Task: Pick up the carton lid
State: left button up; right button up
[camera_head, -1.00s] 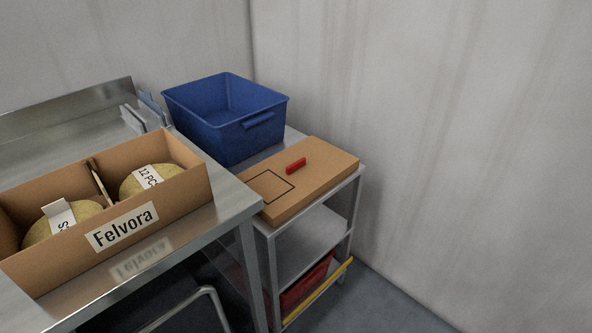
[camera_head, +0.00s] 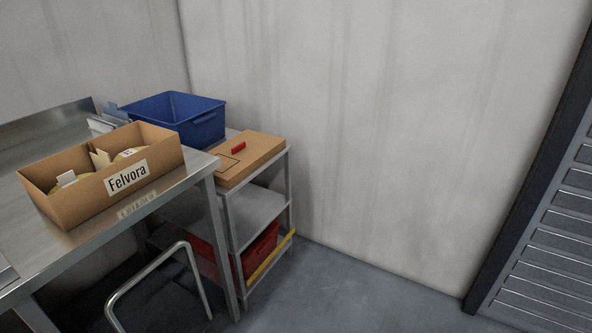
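The carton lid (camera_head: 262,154) is a flat brown cardboard piece with a red handle (camera_head: 238,148) on top and a dark printed outline. It lies on the top shelf of a metal cart, beside the blue bin. The open carton (camera_head: 70,207) labelled Felvora stands on the steel table to the left and holds round packs with white labels. Neither of my grippers is in view.
A blue bin (camera_head: 205,128) stands at the back of the cart (camera_head: 253,212). A red crate (camera_head: 262,246) sits on the lower shelf. The steel table (camera_head: 190,176) has a bent metal tube (camera_head: 150,268) in front. Floor (camera_head: 345,290) is clear to the right, before a slatted panel (camera_head: 548,245).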

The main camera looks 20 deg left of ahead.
aim_at(242, 154)
jog(key=z, duration=0.15)
jog(key=i, duration=1.05)
jog(key=u, duration=1)
jog(key=i, duration=1.05)
jog(key=u, duration=1.15)
jog(key=i, duration=0.15)
jog(key=u, duration=0.35)
